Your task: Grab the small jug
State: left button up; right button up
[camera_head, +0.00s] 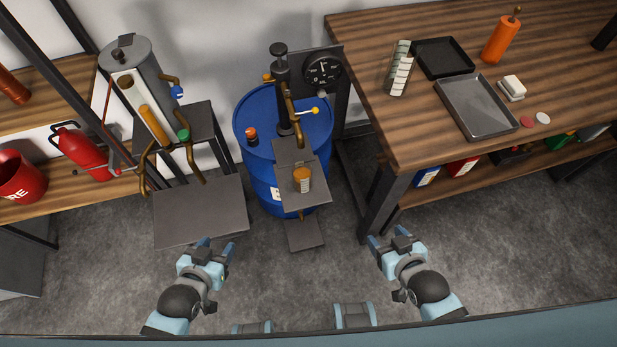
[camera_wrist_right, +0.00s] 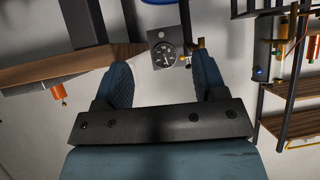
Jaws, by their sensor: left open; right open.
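A small orange-brown vessel with a pale label (camera_head: 303,180) stands upright on a grey plate in front of the blue barrel; it is the likeliest small jug, but I see no clear handle or spout. My left gripper (camera_head: 216,246) is open and empty, below and left of it in the head view, near the low grey platform. My right gripper (camera_head: 394,240) is open and empty, below and right of it, near the table leg. In the right wrist view the open fingers (camera_wrist_right: 162,84) have nothing between them. The vessel is not recognisable there.
The blue barrel (camera_head: 255,175) carries a pump and gauge (camera_head: 322,70). A wooden table (camera_head: 420,130) with trays stands at right. A grey dispenser (camera_head: 126,58) with pipes stands at left above a grey platform (camera_head: 200,212). A red container (camera_head: 80,152) sits on the left shelf.

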aim_at(302, 179)
jog(key=i+l+u, duration=0.1)
jog(key=u, duration=0.4)
jog(key=l+u, duration=0.45)
jog(key=i+l+u, duration=0.1)
jog(key=u, duration=0.4)
